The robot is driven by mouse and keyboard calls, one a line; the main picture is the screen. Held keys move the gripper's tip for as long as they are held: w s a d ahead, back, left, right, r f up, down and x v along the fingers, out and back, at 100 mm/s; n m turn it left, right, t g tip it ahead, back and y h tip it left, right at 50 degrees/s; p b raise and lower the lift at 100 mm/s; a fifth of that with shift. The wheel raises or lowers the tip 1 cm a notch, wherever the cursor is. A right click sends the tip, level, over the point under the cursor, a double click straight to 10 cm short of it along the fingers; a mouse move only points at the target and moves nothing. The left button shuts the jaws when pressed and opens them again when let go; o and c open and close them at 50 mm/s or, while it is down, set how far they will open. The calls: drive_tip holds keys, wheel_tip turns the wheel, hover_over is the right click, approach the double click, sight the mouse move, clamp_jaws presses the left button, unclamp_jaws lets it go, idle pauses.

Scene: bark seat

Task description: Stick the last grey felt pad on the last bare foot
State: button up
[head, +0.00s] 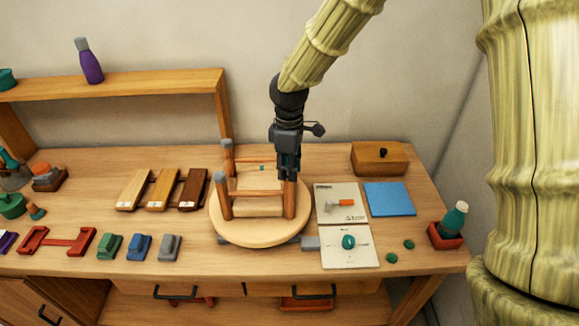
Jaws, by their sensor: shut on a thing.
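The stool lies upside down, its round pale wooden seat (240,234) on the bench and its reddish legs pointing up. The two left legs have grey caps on their feet, one at the back (227,143) and one at the front (219,177). My gripper (288,176) points down over the right-hand legs, at about the top of the front right leg (289,201). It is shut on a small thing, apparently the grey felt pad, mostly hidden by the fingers. The right feet are hidden behind the gripper. I cannot tell whether the pad touches a foot.
Right of the stool lie printed sheets (331,262), a blue square (389,198), small green discs (408,243) and a wooden box (379,158). A bottle (455,216) stands in a red holder. Wooden blocks (160,192) and coloured blocks (139,247) lie left. A shelf (150,82) rises behind.

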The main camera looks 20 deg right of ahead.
drive_tip(key=shift+f, duration=0.3)
idle(0.6)
drive_tip(key=o, duration=1.1)
drive_tip(key=shift+c, duration=0.2)
drive_tip(key=shift+r, duration=0.1)
drive_tip(key=shift+r+p, duration=3.05)
drive_tip(key=shift+r, duration=0.45)
drive_tip(key=shift+f, duration=0.15)
